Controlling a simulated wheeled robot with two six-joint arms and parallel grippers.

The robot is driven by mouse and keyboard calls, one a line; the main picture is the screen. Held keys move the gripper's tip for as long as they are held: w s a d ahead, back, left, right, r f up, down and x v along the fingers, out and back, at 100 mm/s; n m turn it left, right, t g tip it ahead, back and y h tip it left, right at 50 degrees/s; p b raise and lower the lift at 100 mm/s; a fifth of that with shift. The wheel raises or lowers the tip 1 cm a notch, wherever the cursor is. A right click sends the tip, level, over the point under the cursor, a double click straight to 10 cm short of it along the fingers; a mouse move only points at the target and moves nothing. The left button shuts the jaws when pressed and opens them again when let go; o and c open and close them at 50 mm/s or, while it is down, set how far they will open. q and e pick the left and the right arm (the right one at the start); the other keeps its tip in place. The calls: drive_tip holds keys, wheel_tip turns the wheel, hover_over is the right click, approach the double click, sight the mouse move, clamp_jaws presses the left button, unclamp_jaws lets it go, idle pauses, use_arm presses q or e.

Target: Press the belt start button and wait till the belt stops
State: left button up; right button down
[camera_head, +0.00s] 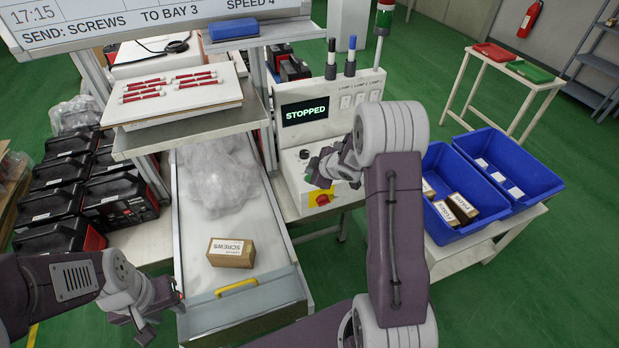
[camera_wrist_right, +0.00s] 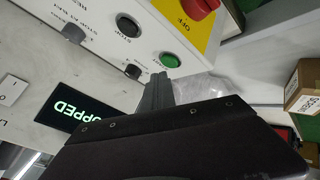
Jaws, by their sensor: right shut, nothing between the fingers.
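The control panel (camera_head: 325,130) has a display (camera_head: 305,111) reading STOPPED; the display also shows in the right wrist view (camera_wrist_right: 75,115). There, a green button (camera_wrist_right: 170,60) sits beside a black button (camera_wrist_right: 128,25) labelled STOP. My right gripper (camera_wrist_right: 160,82) is shut and empty, its tips close to the green button; contact is unclear. In the head view my right gripper (camera_head: 315,172) is over the panel and hides part of the buttons. The belt (camera_head: 195,265) carries a SCREWS box (camera_head: 231,252). My left gripper (camera_head: 163,310) is beside the belt's near end, its jaws unclear.
A red emergency stop (camera_head: 322,199) on yellow is at the panel's front. A sign (camera_head: 150,22) reads SEND: SCREWS TO BAY 3, SPEED 4. Blue bins (camera_head: 520,165) with boxes stand to the right.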

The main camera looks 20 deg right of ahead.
drive_tip(key=shift+f, duration=0.15)
drive_tip(key=shift+f+b, duration=0.3)
drive_tip(key=shift+b, duration=0.05)
